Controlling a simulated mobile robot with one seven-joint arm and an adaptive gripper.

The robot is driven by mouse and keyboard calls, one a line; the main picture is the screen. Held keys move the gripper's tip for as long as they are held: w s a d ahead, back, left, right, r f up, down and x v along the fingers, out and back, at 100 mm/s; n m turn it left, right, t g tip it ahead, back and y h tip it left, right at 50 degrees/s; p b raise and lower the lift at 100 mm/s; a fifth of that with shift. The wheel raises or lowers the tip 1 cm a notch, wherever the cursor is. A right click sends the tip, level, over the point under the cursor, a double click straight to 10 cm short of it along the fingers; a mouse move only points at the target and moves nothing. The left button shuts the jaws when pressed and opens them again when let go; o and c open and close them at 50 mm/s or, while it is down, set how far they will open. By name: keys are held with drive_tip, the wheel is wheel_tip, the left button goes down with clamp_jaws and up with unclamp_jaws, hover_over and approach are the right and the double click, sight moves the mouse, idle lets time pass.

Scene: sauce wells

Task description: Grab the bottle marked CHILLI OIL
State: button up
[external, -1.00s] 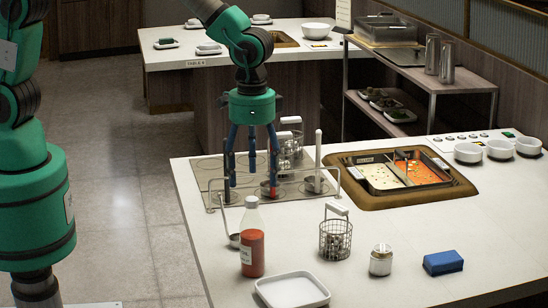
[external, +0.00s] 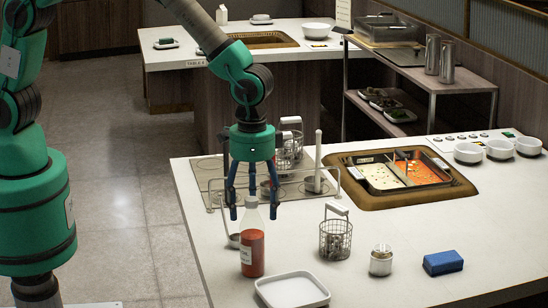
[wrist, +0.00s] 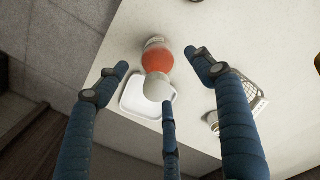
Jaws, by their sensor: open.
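A clear bottle (external: 252,255) of red-orange liquid with a pale cap stands upright near the front left of the counter. Its label is too small to read, so I cannot tell whether it says CHILLI OIL. My gripper (external: 253,208), with three blue fingers, is open and empty, pointing down at about the bottle's cap in the external view. In the wrist view, the bottle (wrist: 157,60) shows below and between the spread fingers (wrist: 158,75), with its cap toward me. I cannot tell whether any finger touches it.
A white tray (external: 279,299) lies just in front of the bottle. A ladle (external: 233,240) lies close behind it. A wire basket (external: 336,240), a shaker jar (external: 381,261) and a blue sponge (external: 443,262) stand to the right. A divided hot pot (external: 432,180) is farther back.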

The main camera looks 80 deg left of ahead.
sight(253, 225)
drive_tip(key=shift+s+f+b, duration=0.1)
drive_tip(key=shift+f+b, duration=0.7)
drive_tip(key=shift+f, duration=1.85)
drive_tip(key=shift+c, duration=0.3)
drive_tip(key=shift+d+r, duration=0.1)
clamp_jaws()
